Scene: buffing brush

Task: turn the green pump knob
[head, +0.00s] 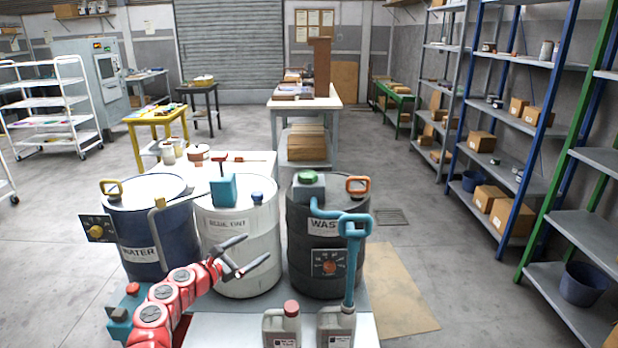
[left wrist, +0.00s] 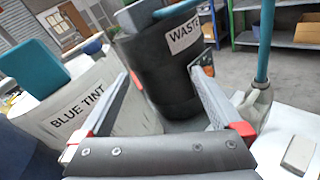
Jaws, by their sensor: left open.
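The green pump knob (head: 308,176) sits on top of a grey-blue pump head on the black WASTE barrel (head: 300,267). A blue hose runs from that pump head toward the right. My left gripper (head: 258,248) is open and empty, in front of the white BLUE TINT barrel (head: 226,222), lower than the knob and to its left. In the left wrist view, the WASTE barrel (left wrist: 160,80) shows between and beyond the open fingers (left wrist: 162,72). The knob does not clearly show in that view. My right gripper is not in view.
A blue WATER barrel (head: 152,232) stands at the left. A blue-handled pump (head: 354,260) rises from a jug close in front. Shelves (head: 500,160) line the right; floor is open between.

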